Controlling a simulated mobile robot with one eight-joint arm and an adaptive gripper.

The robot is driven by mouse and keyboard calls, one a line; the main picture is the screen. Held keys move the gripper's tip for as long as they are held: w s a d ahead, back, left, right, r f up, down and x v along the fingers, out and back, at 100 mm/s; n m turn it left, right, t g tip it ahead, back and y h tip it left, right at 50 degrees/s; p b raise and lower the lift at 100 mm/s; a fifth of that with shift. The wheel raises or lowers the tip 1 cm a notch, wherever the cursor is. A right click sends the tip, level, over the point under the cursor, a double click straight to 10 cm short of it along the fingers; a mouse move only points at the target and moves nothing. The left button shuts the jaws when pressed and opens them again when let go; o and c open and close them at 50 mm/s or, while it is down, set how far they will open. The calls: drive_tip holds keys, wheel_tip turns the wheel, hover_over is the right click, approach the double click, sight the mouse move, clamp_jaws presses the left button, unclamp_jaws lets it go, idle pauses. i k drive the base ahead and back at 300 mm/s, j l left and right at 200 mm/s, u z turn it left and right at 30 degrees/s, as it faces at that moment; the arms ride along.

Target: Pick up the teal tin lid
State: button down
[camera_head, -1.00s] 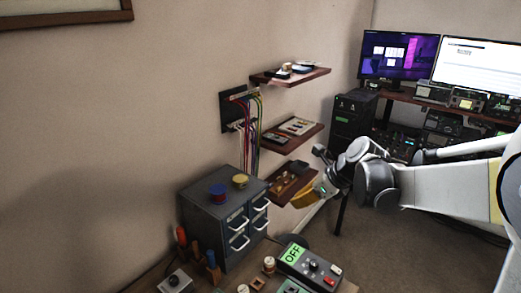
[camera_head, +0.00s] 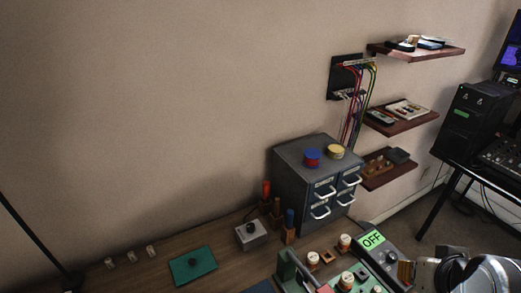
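A flat teal square piece with a dark round knob on top, matching the teal tin lid (camera_head: 181,272), lies flat on the wooden bench (camera_head: 140,277) at the lower left. Nothing covers it. My gripper (camera_head: 408,272) is at the lower right edge of the view, well to the right of the lid, past the box with the OFF display. A small orange-brown piece shows at its tip; I cannot tell whether it is held. The fingers are too small and cut off to tell open from shut.
A grey drawer cabinet (camera_head: 296,158) stands at the back with blue-red and yellow spools on top. A grey knob box (camera_head: 251,236), upright tool handles, a box with an OFF display (camera_head: 372,240) and several white knobs crowd the bench's right part. Three wall shelves hang behind.

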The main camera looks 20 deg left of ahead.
sight(186, 268)
drive_tip(key=u, duration=1.75)
